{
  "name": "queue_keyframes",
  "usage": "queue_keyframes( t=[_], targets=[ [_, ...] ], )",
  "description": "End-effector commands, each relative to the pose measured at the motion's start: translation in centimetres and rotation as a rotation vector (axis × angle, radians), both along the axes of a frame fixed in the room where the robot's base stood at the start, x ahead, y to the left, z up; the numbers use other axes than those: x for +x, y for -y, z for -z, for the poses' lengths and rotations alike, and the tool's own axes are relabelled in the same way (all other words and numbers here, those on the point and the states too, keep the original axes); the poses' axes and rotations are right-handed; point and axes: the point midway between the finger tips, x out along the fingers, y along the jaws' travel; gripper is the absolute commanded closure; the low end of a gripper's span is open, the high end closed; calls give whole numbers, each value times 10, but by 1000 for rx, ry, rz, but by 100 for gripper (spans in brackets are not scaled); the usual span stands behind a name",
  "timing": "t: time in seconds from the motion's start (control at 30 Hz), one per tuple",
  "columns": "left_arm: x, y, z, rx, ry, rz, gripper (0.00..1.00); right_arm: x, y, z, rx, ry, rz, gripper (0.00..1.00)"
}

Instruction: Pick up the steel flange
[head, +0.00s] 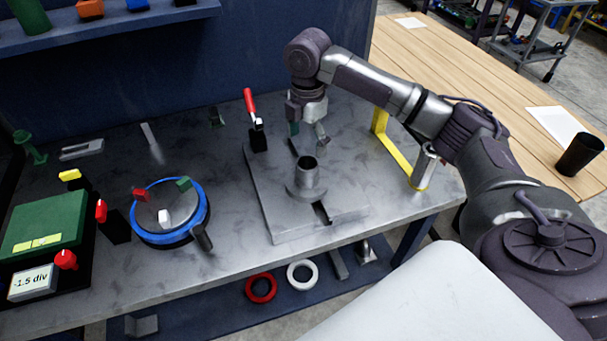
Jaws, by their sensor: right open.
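The steel flange (306,183), a short grey neck rising from a round base, stands upright on a grey metal fixture plate (265,205) on the bench. My right gripper (308,134) points down above and slightly behind the flange in the head view. Its fingers are apart, with nothing seen between them, and it looks clear of the flange. My left gripper is not in view.
A red-handled clamp (251,112) stands left of the gripper, and a yellow bracket (392,148) to the right. A shelf (120,32) runs behind.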

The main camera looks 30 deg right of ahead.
Motion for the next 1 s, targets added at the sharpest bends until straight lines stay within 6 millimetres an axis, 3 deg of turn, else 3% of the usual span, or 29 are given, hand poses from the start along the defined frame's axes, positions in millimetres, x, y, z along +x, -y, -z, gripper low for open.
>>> queue_keyframes(
  t=[0.1,0.23,0.33,0.43,0.6,0.8,1.0],
  targets=[
    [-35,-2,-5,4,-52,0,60,-1,0,24,-1,-4,1,15],
    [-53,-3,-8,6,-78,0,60,0,-1,44,1,-2,0,15],
    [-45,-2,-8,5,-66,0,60,0,-1,52,0,1,1,15],
    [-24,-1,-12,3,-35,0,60,-1,-1,57,0,0,1,15],
    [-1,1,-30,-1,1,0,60,-5,-1,79,0,-3,1,15],
    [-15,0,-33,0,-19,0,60,-5,-1,104,0,-1,0,15],
    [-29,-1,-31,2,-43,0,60,-5,-1,107,0,2,-1,15]
  ],
)
